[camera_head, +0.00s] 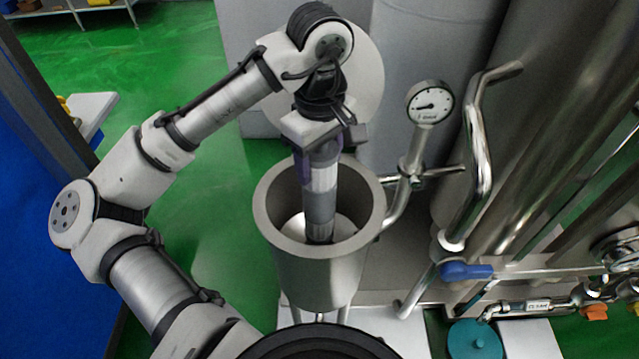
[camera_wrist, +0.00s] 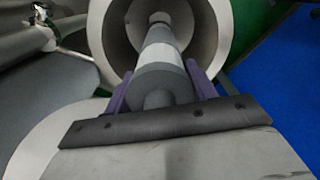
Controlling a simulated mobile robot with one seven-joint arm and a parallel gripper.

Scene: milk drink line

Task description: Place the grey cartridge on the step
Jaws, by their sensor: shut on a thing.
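The grey cartridge (camera_head: 320,200) is a cylinder with a pale band. It hangs close to upright, with its lower end inside an open steel housing (camera_head: 267,205). My gripper (camera_head: 318,150) is shut on its upper end, above the housing's rim. In the wrist view the cartridge (camera_wrist: 160,75) runs away from between the purple fingers of my gripper (camera_wrist: 160,93) into the round opening of the housing (camera_wrist: 225,45). Whether its lower end touches the bottom cannot be told. I cannot make out a step clearly.
A pressure gauge (camera_head: 430,103) and bent steel pipes (camera_head: 478,160) stand close right of the housing. A blue valve handle (camera_head: 466,271) and a teal round part (camera_head: 475,340) are at lower right. Large tanks stand behind. Green floor is open to the left.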

